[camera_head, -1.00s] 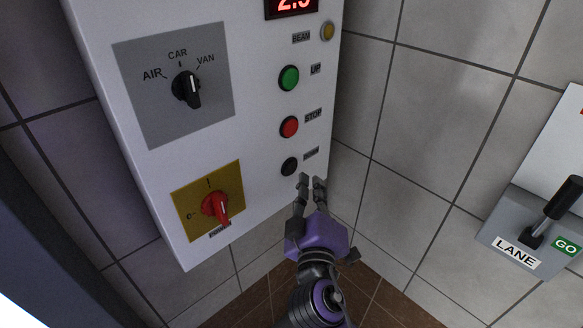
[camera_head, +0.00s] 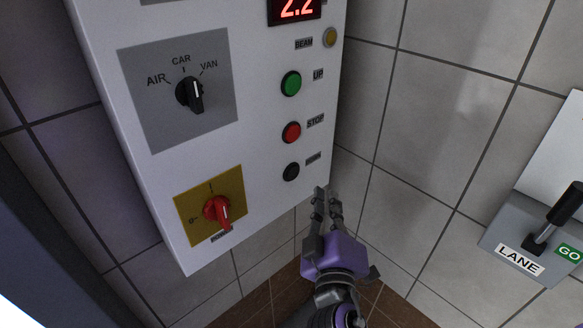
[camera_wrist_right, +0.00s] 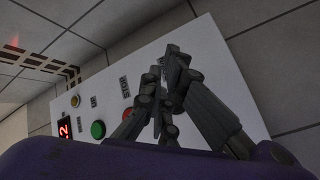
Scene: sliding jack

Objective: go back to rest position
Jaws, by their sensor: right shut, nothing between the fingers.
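My right gripper (camera_head: 327,196) is purple and dark grey, with its fingers together and nothing between them. In the head view it sits beside the lower right edge of the white control box (camera_head: 262,190), below the black button (camera_head: 291,172). I cannot tell whether it touches the box. In the right wrist view its fingers (camera_wrist_right: 172,62) show in front of the box face (camera_wrist_right: 220,62), partly hiding it. My left gripper is in neither view.
The box carries a green UP button (camera_head: 291,83), a red STOP button (camera_head: 292,132), a red rotary switch (camera_head: 217,210), a black selector knob (camera_head: 190,94) and a display (camera_head: 295,10) reading 2.2. A LANE lever box (camera_head: 520,245) is at right. Tiled wall lies between.

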